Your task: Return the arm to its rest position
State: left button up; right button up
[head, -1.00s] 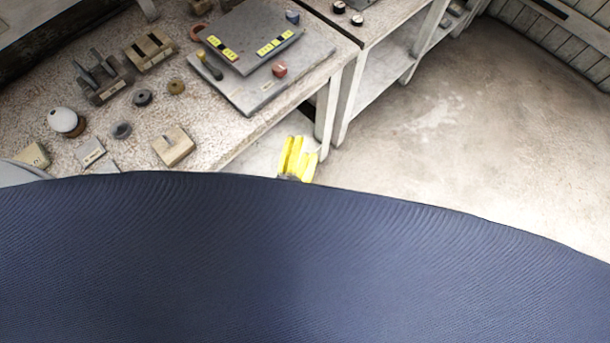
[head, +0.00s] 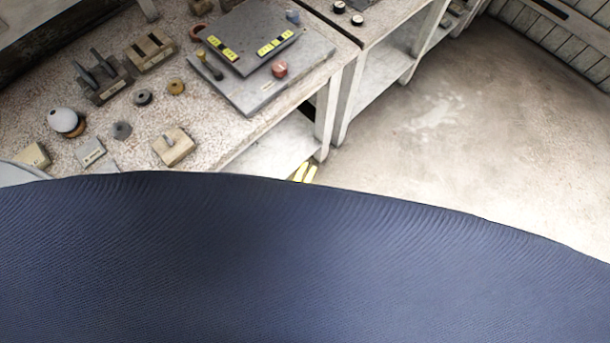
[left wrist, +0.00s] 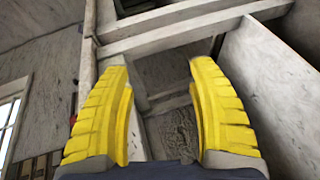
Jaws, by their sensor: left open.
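My right gripper does not show in either view.
Bare floor (head: 470,150) lies open at right.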

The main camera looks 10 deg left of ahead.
pick_arm(q)
jog(key=shift+s+f, duration=0.1)
jog(key=shift+f, duration=0.15)
jog(key=shift+m, duration=0.3)
jog(key=s+a+f+m+g, duration=0.25)
jog(key=s+f+m, duration=0.3)
jog(key=f, duration=0.45)
jog(key=s+a+f+m+g, duration=0.1)
jog(key=s+f+m+g, duration=0.5)
jog(key=f, duration=0.5)
jog(key=s+a+f+m+g+y, duration=0.2)
jog(key=s+a+f, duration=0.5)
jog(key=s, duration=0.3)
jog(key=s+a+f+m+g+y, duration=0.1)
jog(key=s+a+f+m+g, duration=0.2)
jog(key=s+a+f, duration=0.5)
jog(key=s+a, duration=0.1)
jog(key=s, duration=0.2)
jog(key=shift+s+y, duration=0.3)
jog(key=shift+y, duration=0.1)
jog(key=shift+d+m, duration=0.1)
jog(key=shift+m, duration=0.15)
